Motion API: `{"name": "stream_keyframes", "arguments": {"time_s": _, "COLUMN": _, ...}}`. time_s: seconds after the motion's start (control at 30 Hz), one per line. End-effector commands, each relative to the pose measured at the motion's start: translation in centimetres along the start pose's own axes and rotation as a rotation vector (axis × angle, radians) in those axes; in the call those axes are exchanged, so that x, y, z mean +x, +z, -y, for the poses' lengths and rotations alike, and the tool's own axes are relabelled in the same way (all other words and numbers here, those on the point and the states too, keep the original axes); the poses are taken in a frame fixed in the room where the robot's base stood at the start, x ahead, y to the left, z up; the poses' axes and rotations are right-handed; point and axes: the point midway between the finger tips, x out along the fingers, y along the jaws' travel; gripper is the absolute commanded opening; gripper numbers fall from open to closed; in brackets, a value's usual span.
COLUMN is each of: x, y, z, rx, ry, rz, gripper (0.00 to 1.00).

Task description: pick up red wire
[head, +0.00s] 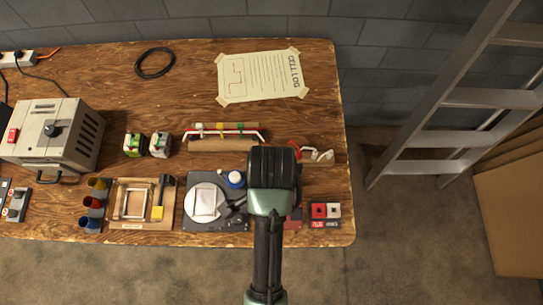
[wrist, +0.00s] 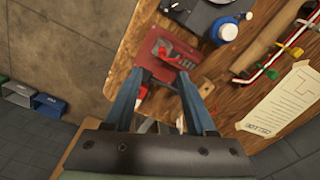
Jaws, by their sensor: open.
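The red wire (head: 248,132) lies along a wooden holder (head: 226,146) near the middle of the table in the head view. It has pale bent ends and is crossed by white, yellow and green clips. In the wrist view the red wire (wrist: 257,73) is at the right, apart from my fingers. My gripper (wrist: 158,76) is open and empty, with its blue fingers spread over a red pad (wrist: 152,50) bearing small parts. In the head view my arm hides the gripper's fingers and part of the table's front right.
A blue-and-white bottle (head: 236,179) and a dark plate (head: 196,221) stand left of my arm. A red and white block pair (head: 326,213) lies at the front right. A taped paper (head: 259,77) lies behind the holder. A ladder (head: 440,130) stands right of the table.

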Motion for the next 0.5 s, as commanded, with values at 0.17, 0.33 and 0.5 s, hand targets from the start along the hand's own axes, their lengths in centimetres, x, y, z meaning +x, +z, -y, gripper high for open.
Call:
{"name": "stream_keyframes", "arguments": {"time_s": 0.17, "x": 3.6, "y": 0.0, "z": -0.1, "rx": 0.001, "ry": 0.004, "rz": 0.002, "gripper": 0.56}}
{"name": "stream_keyframes", "arguments": {"time_s": 0.33, "x": 6.0, "y": -0.1, "z": 0.1, "rx": -0.001, "ry": -0.001, "rz": -0.001, "gripper": 0.56}}
{"name": "stream_keyframes", "arguments": {"time_s": 0.5, "x": 6.9, "y": -0.1, "z": 0.2, "rx": -0.001, "ry": -0.002, "rz": -0.002, "gripper": 0.56}}
